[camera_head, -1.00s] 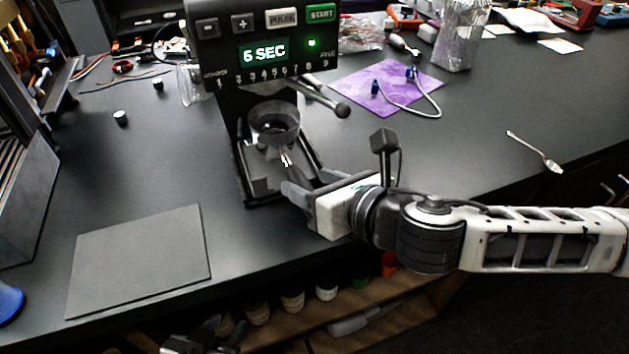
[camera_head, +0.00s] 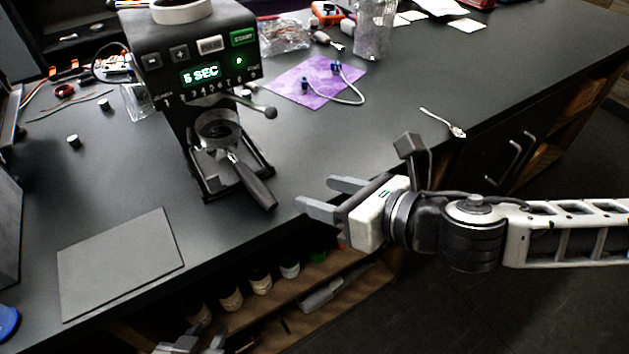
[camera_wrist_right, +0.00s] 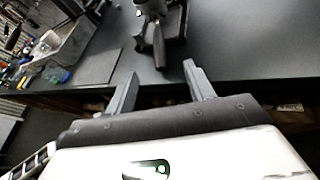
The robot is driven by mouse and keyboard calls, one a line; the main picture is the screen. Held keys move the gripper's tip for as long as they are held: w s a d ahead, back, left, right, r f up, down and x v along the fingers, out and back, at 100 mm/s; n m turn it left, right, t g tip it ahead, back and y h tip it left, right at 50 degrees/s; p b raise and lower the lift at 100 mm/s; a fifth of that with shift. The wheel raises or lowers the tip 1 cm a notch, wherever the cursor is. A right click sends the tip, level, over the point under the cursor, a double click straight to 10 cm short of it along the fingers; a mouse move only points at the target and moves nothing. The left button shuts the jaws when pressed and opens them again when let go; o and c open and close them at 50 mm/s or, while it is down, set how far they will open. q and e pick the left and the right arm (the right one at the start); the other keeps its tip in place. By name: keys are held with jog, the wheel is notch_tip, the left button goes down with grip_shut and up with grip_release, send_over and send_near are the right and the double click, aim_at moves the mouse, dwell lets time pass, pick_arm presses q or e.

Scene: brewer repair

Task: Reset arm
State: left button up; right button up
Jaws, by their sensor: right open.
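My right gripper (camera_head: 322,194) is open and empty, just right of the brewer's front, off the counter edge. In the right wrist view its two fingers (camera_wrist_right: 160,85) stand apart with nothing between them. The black brewer (camera_head: 205,75) stands on the counter; its green display reads "5 SEC". A portafilter (camera_head: 250,178) with a dark handle sits in the brewer, its handle pointing toward the front edge, apart from my right fingers. The handle also shows in the right wrist view (camera_wrist_right: 158,48). My left gripper (camera_head: 190,345) shows only partly at the bottom edge; its jaws are unclear.
A grey mat (camera_head: 120,262) lies on the counter's left front. A purple cloth (camera_head: 312,80) with a cable lies behind the brewer's right side.

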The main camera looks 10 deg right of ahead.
jog(key=shift+s+d+r, duration=0.1)
jog(key=s+d+f+n+g+h, duration=0.3)
jog(key=s+d+f+n+h, duration=0.35)
jog(key=n, duration=0.95)
jog(key=s+d+f+n+g+h, duration=0.35)
jog(key=s+d+f+n, duration=0.45)
jog(key=n, duration=0.7)
jog(key=w+a+f+t+y, duration=0.1)
jog(key=w+a+f+t, duration=0.1)
jog(key=f, duration=0.3)
jog(key=w+a+f+n+t+y, duration=0.1)
jog(key=w+a+f+t+y, duration=0.1)
jog(key=w+a+f+t, duration=0.1)
notch_tip(320, 180, down, 3)
jog(key=shift+w+a+r+t, duration=0.1)
jog(key=shift+w+a+t, duration=0.1)
jog(key=shift+a+t, duration=0.5)
